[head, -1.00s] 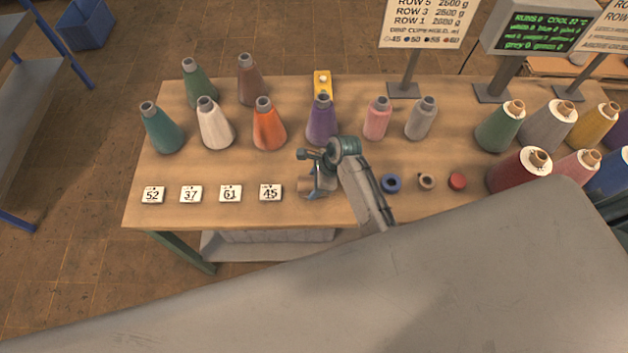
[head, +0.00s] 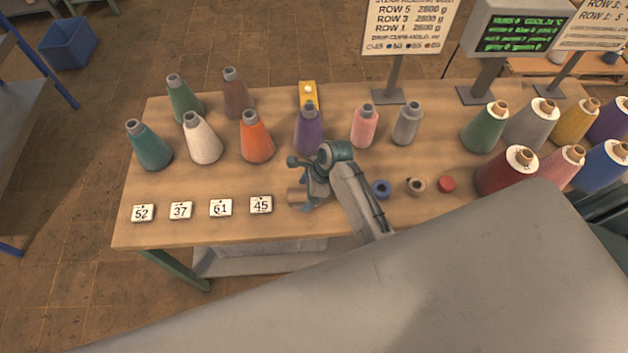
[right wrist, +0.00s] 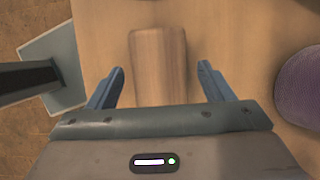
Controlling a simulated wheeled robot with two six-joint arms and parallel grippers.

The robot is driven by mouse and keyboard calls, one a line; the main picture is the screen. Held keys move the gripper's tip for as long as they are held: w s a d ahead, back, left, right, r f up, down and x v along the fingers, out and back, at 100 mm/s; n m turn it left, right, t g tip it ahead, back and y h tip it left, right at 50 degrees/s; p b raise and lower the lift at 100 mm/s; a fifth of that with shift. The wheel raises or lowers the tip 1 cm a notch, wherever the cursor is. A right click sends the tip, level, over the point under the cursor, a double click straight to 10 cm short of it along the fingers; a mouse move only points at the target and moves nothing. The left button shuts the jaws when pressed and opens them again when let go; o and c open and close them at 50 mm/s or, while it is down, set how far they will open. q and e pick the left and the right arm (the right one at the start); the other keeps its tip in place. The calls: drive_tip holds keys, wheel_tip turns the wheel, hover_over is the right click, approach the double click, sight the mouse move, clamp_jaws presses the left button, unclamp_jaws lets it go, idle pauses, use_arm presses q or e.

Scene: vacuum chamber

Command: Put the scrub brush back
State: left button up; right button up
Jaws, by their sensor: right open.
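A brown wooden block that looks like the scrub brush (head: 296,196) lies on the table, right of the number cards. My right gripper (head: 308,195) is over it and partly hides it in the head view. In the right wrist view the block (right wrist: 158,62) stands between the two blue fingers of the gripper (right wrist: 160,72), with a gap on each side. The gripper is open and holds nothing. Any bristles are hidden. My left gripper is not in view.
Coloured yarn cones stand behind the gripper, the purple one (head: 308,135) closest. Number cards, such as 45 (head: 261,204), lie to the left. Sign stands rise at the back.

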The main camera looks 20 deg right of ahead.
drive_tip(key=b+v, duration=0.2)
drive_tip(key=v, duration=0.8)
drive_tip(key=shift+r, duration=0.25)
drive_tip(key=shift+s+d, duration=0.1)
